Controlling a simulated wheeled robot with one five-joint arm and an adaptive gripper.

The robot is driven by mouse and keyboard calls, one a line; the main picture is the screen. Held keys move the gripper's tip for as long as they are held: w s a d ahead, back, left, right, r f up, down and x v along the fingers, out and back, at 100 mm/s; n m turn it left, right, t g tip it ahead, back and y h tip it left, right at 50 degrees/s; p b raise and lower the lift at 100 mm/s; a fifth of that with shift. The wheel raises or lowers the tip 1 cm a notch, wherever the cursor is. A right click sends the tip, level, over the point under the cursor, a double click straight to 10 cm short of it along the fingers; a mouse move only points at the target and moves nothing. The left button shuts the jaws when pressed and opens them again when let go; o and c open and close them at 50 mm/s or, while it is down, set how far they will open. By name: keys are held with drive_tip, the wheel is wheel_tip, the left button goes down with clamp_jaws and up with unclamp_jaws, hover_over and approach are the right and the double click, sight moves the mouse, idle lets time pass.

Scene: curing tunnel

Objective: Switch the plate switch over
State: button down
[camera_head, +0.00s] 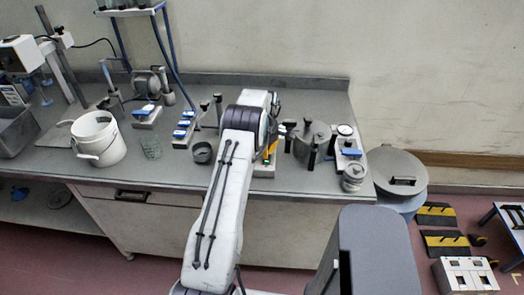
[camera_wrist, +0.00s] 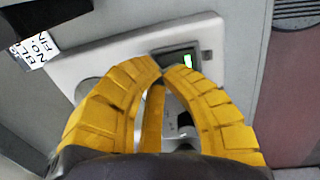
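A pale plate (camera_wrist: 120,45) fills the middle of the wrist view. On it sits a dark switch housing with a green-lit face (camera_wrist: 188,61), just beyond my fingertips; I take this as the plate switch. My gripper (camera_wrist: 163,69) has yellow ribbed fingers, with their tips drawn together at the housing's near edge. Whether they touch it I cannot tell. Nothing clear is held between them. The fingers hide part of the plate. In the head view my arm and gripper cover most of this spot; a pale base edge (camera_head: 264,174) shows below the gripper.
A lidded pot with black clamps (camera_head: 312,142) and a gauge unit (camera_head: 346,132) stand close right of my gripper. A printed label (camera_wrist: 37,49) shows beside the plate.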

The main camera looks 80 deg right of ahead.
drive_tip(key=shift+f, duration=0.1)
idle(0.3)
drive_tip(key=f+b, duration=0.1)
drive_tip(key=b, duration=0.2)
drive_tip(key=shift+d, duration=0.1)
drive_tip(key=b, duration=0.3)
drive_tip(key=shift+f, duration=0.25)
drive_tip(key=shift+r, duration=0.15)
drive_tip(key=shift+d+r+p, duration=0.1)
drive_tip(key=shift+r+p, duration=0.45)
drive_tip(key=shift+r, duration=0.1)
drive_tip(key=shift+r+p, duration=0.3)
drive_tip(key=shift+r, duration=0.45)
wheel_tip(320, 180, up, 12)
drive_tip(key=d+p, duration=0.1)
drive_tip(key=shift+d+p, duration=0.35)
drive_tip(key=shift+p, duration=0.05)
